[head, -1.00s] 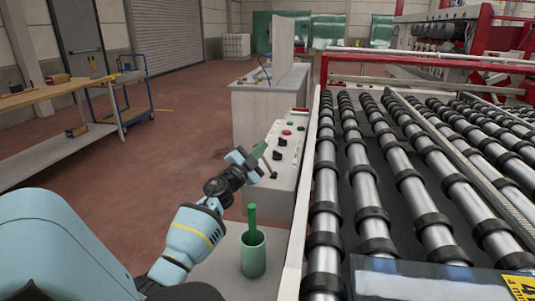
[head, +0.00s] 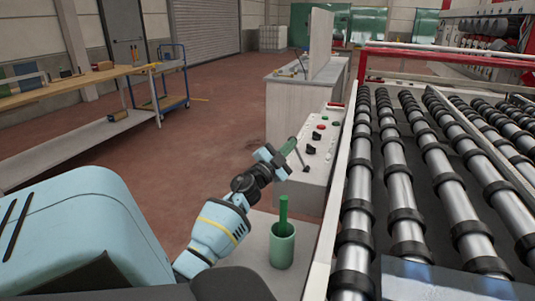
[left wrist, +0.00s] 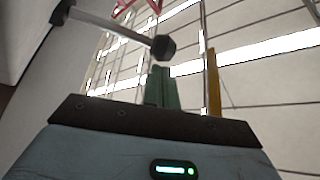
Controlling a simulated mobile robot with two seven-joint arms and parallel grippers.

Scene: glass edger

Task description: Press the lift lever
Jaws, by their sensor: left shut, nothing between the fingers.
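The lift lever (head: 300,158) is a thin dark rod on the near end of the pale control panel. In the left wrist view it is a grey rod with a black knob (left wrist: 163,47), coming in from the upper left. My left gripper (head: 290,144) has green fingers and is shut and empty beside the lever. In the left wrist view the shut fingers (left wrist: 161,88) point up, with the knob just beyond their tips in the picture. I cannot tell whether they touch it. My right gripper is not in view.
The control panel (head: 318,178) also carries black knobs and red and green buttons. A green cup (head: 282,246) with a green stick stands on a pale surface below my left arm. The roller conveyor (head: 410,190) fills the right side. A workbench (head: 70,92) stands far left.

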